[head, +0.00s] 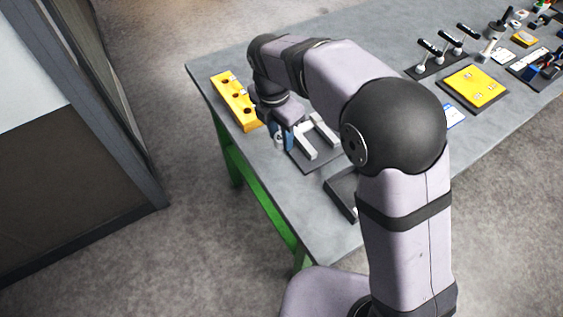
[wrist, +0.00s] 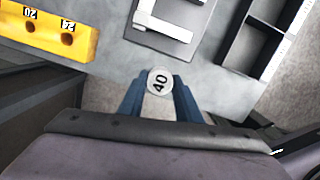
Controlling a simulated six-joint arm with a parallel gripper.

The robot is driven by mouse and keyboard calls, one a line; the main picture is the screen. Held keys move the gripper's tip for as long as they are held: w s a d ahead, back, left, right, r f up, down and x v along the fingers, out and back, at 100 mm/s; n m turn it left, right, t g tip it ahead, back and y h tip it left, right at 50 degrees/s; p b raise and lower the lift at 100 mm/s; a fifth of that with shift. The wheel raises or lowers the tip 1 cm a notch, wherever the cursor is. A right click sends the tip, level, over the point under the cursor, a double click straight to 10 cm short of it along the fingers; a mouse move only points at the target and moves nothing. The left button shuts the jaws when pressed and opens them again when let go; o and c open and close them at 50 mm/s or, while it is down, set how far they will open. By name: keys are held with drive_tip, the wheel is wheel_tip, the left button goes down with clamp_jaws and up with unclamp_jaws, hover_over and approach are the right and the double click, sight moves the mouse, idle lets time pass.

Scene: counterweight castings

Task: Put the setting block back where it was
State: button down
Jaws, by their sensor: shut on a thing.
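My gripper (head: 283,138) has blue fingers, and in the wrist view they are closed on the sides of a pale round piece marked 40, which I take as the setting block (wrist: 159,81). Its numbered end faces the wrist camera; its lower part is hidden. A yellow block with dark round holes (head: 231,91) lies at the table's left end, left of my gripper. It also shows at the upper left of the wrist view (wrist: 44,35), with small number labels beside two holes. Those two holes look empty.
Right of my gripper lies a dark plate with a pale fork-shaped fixture (head: 309,138). A black divided tray (head: 340,200) is near the front edge, partly behind my arm. A yellow panel (head: 474,87), clamps and small tools stand farther right.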

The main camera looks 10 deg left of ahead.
sight(282, 165)
drive_tip(key=shift+f+p, duration=1.3)
drive_tip(key=shift+f, duration=3.55)
drive_tip(key=shift+f, duration=0.15)
drive_tip(key=c, duration=1.3)
unclamp_jaws()
drive_tip(key=r, duration=0.4)
drive_tip(key=s+r+b, duration=0.1)
drive_tip(key=r, duration=0.3)
drive_tip(key=r+b, duration=0.1)
drive_tip(key=r, duration=0.3)
drive_tip(key=shift+s+a+r, duration=0.1)
drive_tip(key=shift+s+a, duration=0.05)
drive_tip(key=shift+a, duration=0.25)
